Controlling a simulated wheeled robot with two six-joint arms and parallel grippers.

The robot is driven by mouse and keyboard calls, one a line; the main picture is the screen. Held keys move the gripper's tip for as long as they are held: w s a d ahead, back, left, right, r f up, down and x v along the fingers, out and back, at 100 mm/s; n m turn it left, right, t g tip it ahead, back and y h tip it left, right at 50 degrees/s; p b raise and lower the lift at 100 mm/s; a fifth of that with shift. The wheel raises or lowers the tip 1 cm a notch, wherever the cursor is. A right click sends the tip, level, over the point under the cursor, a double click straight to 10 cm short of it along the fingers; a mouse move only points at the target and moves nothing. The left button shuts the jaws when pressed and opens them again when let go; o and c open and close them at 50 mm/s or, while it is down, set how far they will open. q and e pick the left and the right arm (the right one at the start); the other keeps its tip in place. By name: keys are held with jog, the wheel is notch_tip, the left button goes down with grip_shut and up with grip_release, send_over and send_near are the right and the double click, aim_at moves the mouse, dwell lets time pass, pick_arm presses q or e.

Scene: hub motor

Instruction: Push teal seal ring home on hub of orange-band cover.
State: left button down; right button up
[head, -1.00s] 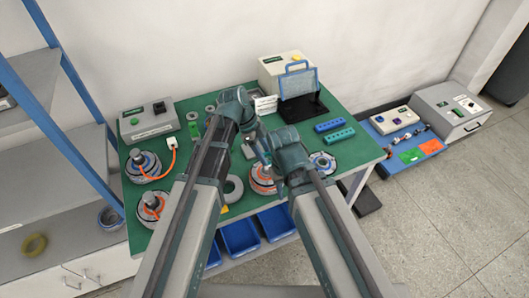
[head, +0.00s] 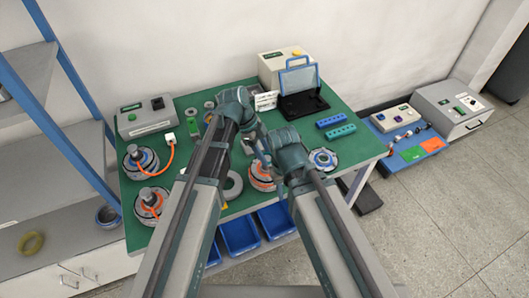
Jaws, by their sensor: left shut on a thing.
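The orange-band cover (head: 261,183) lies on the green bench mat, between my two arms and partly hidden by them. My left gripper (head: 265,160) points down just over that cover. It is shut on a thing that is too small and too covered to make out. I cannot make out the teal seal ring or the hub under the gripper. My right gripper (head: 291,180) is low at the right side of the cover, its fingers mostly hidden by its own wrist, so its opening does not show.
Two motor units with orange cables (head: 141,160) stand at the left of the bench (head: 175,108). A grey ring (head: 233,185) lies left of the cover, and a blue-white round part (head: 322,159) lies right. Blue bins (head: 240,235) hang below.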

pick_arm(q)
jog(key=shift+f, duration=0.15)
jog(key=shift+f+b, duration=0.75)
jog(key=shift+b, duration=0.1)
jog(key=shift+f+b, duration=0.7)
jog(key=shift+f+b, duration=0.25)
jog(key=shift+b, duration=0.05)
dwell(1.5)
jog(key=shift+c, duration=1.1)
grip_release()
jog(key=shift+r, duration=0.15)
